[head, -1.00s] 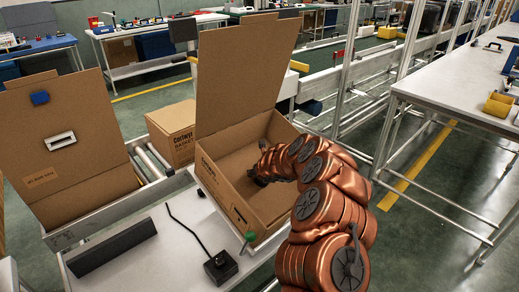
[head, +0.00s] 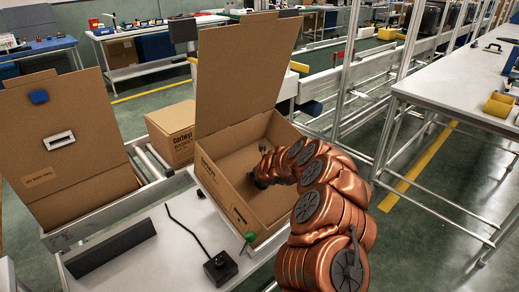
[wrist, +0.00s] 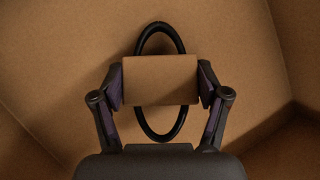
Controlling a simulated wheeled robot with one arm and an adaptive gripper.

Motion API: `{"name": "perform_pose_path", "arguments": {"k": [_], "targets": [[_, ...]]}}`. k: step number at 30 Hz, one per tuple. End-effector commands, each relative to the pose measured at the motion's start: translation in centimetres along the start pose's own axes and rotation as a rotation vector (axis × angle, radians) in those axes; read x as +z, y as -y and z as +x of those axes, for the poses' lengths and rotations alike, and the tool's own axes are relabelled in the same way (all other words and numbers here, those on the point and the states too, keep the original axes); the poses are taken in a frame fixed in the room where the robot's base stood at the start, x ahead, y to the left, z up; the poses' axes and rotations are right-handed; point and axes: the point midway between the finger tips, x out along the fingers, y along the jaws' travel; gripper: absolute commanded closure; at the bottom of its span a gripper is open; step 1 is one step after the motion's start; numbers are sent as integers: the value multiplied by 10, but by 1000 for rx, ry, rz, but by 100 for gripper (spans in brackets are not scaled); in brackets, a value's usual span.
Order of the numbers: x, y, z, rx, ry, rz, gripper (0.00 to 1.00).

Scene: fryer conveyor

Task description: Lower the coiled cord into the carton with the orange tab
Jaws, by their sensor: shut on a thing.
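The coiled cord (wrist: 160,138) is a black loop with a brown cardboard band (wrist: 160,80) around its middle. My gripper (wrist: 160,84) is shut on the band from both sides. In the head view my gripper (head: 262,178) is down inside an open carton (head: 226,197) with its flap upright. Brown cardboard lies behind the loop in the wrist view; I cannot tell whether the loop touches it. The cord cannot be made out in the head view. No orange tab is clearly visible on this carton.
Another carton (head: 75,190) at left shows a raised panel with a blue tab (head: 39,97). A closed box (head: 172,132) sits behind on the rollers. A black bar (head: 110,249) and a corded control box (head: 220,267) lie on the near white surface. A green knob (head: 249,236) is near the carton.

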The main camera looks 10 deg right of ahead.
Motion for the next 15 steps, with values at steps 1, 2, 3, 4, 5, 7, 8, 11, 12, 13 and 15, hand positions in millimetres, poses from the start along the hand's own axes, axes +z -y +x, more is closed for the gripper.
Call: {"name": "perform_pose_path", "arguments": {"k": [1,2,3,4,5,7,8,11,12,13,15], "targets": [[0,0,1,0,1,0,71],[-1,0,1,0,1,0,71],[-1,0,1,0,1,0,71],[-1,0,2,0,1,0,71],[-2,0,2,0,1,0,71],[-1,0,1,0,1,0,71],[-1,0,1,0,1,0,71],[-1,0,1,0,1,0,71],[-1,0,1,0,1,0,21],[-1,0,1,0,1,0,18],[-1,0,1,0,1,0,11]]}}
